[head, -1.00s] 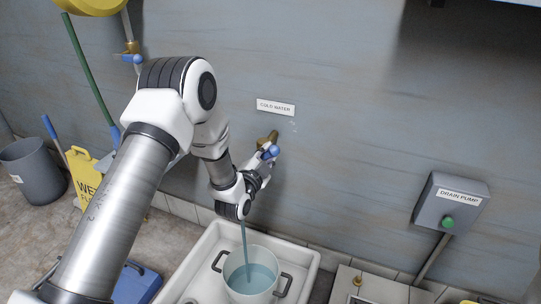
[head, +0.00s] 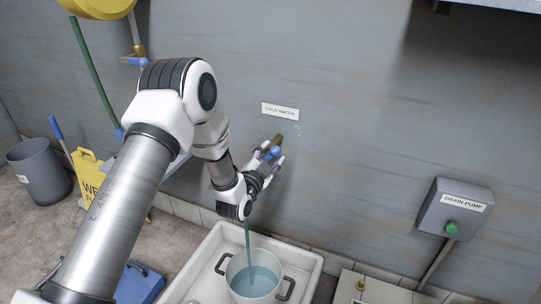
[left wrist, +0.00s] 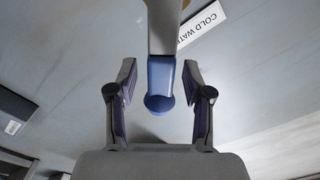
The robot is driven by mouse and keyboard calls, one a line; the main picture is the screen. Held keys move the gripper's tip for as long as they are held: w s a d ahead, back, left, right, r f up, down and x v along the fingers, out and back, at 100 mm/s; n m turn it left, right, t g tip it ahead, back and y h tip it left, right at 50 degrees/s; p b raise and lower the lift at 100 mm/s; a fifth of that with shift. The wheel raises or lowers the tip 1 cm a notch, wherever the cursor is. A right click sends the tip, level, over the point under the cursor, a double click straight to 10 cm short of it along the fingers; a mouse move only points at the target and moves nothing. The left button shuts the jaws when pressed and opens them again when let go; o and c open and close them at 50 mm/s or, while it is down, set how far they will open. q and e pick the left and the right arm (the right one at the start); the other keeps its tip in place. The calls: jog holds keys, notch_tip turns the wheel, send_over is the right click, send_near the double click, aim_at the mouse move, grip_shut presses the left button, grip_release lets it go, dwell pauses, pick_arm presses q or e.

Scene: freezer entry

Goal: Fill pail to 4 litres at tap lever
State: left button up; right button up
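The brass tap (head: 277,140) with its blue lever (head: 273,152) sticks out of the wall below the COLD WATER sign (head: 281,111). My left gripper (head: 270,158) is at the lever. In the left wrist view its two fingers (left wrist: 160,104) stand apart on either side of the blue lever (left wrist: 159,84), with a gap on each side. A stream of water (head: 247,242) runs down into the white pail (head: 238,266) in the sink. Bluish water (head: 258,284) partly fills the pail; I cannot read a litre mark. The tap's outlet is hidden behind my arm. My right gripper is not in view.
The pail's dark handles stand inside the white sink (head: 310,262). A drain pump box (head: 455,208) with a green button is on the wall at right. A grey bin (head: 40,168), a yellow wet-floor sign (head: 88,178) and a blue object (head: 140,284) are at left.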

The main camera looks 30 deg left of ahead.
pick_arm(q)
jog(key=s, duration=1.2)
jog(key=shift+d, duration=0.3)
